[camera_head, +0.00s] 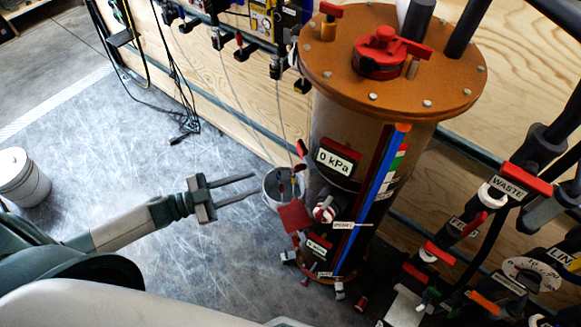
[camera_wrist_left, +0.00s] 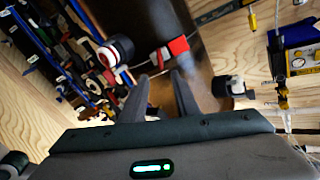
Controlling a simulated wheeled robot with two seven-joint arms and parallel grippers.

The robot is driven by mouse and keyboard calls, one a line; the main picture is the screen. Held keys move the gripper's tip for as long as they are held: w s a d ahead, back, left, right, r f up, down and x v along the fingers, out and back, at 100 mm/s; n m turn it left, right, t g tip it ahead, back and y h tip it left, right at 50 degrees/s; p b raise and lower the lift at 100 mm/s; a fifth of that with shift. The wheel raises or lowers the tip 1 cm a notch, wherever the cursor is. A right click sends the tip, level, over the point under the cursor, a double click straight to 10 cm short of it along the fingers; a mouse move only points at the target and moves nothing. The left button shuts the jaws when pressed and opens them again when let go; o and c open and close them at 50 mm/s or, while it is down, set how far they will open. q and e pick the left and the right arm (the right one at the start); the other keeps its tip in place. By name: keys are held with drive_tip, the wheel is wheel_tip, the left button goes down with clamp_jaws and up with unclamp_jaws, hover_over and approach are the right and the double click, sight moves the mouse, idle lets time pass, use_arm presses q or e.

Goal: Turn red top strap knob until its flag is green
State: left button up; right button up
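The brown filter vessel (camera_head: 355,115) stands upright at centre right under an orange bolted lid (camera_head: 330,62). A red knob with a handle (camera_head: 380,52) sits on the lid. On the vessel's left side are a red and white knob (camera_head: 324,211) and a square red flag (camera_head: 294,216). A smaller red part (camera_head: 301,148) is higher on that side; I cannot tell which is the top strap knob. My left gripper (camera_head: 256,186) is open and empty, left of the vessel and apart from it. The left wrist view shows its spread fingers (camera_wrist_left: 160,88) below a red piece (camera_wrist_left: 178,46).
Another bucket (camera_head: 20,177) is at far left. Pipes with red-handled valves, including one labelled WASTE (camera_head: 508,183), crowd the right. A wooden wall (camera_head: 240,90) is behind. Floor at left is mostly clear.

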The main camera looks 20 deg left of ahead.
sight(294, 169)
use_arm(q)
drive_tip(key=p+x, duration=0.3)
drive_tip(key=x, duration=0.8)
drive_tip(key=shift+w+d+r+p, duration=0.15)
drive_tip(key=shift+w+p, duration=0.05)
drive_tip(key=shift+p, duration=0.1)
drive_tip(key=shift+w+d, duration=0.45)
drive_tip(key=shift+d, duration=0.15)
clamp_jaws()
